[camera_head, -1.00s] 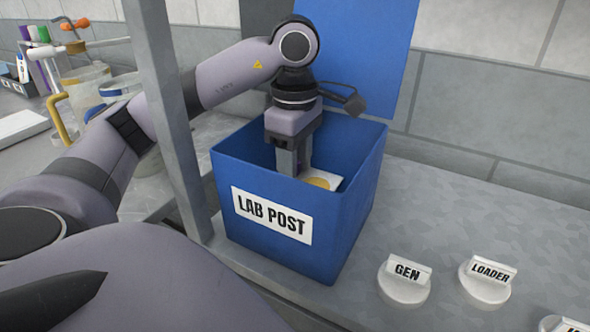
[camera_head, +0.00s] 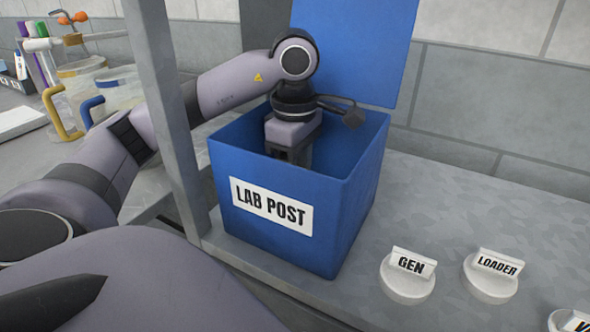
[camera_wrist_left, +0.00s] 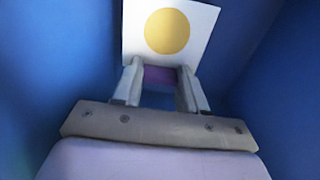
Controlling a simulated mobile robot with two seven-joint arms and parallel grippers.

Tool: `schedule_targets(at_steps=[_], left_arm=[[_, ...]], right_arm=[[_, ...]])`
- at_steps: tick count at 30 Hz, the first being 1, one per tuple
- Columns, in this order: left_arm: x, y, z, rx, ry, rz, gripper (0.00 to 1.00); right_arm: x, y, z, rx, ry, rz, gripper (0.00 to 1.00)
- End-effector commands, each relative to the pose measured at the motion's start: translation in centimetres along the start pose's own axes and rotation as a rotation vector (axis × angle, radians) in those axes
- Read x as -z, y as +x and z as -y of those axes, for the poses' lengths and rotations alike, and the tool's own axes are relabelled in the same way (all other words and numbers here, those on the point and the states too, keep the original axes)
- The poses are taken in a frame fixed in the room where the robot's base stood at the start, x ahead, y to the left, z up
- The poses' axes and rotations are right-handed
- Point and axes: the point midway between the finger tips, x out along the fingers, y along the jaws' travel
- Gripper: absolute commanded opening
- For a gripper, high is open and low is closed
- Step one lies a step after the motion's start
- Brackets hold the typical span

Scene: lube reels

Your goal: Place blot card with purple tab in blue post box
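The blue post box (camera_head: 345,235), labelled LAB POST, stands with its lid raised at the back. My left gripper (camera_wrist_left: 160,85) reaches down inside it; in the head view its fingertips are hidden by the front wall. In the left wrist view, the blot card (camera_wrist_left: 192,22) is white with a yellow round spot. Its purple tab (camera_wrist_left: 160,78) sits between my left fingers, which appear to close on its sides. The card is between the blue walls; whether it touches the floor of the box cannot be told. My right gripper is not in view.
A grey post (camera_head: 170,120) stands left of the box, in front of my left arm. White knobs labelled GEN (camera_head: 408,277) and LOADER (camera_head: 491,275) are on the bench to the right. Jugs with yellow and blue handles (camera_head: 88,98) stand at the left. A tiled wall is behind.

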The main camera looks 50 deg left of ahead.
Motion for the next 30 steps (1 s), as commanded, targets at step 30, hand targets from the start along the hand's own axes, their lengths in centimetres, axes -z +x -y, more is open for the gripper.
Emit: schedule_targets(at_steps=[30], left_arm=[[0.0, -9.3, -0.1, -0.004, -0.001, 0.001, 0.66]], right_arm=[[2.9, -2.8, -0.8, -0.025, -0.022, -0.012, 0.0]])
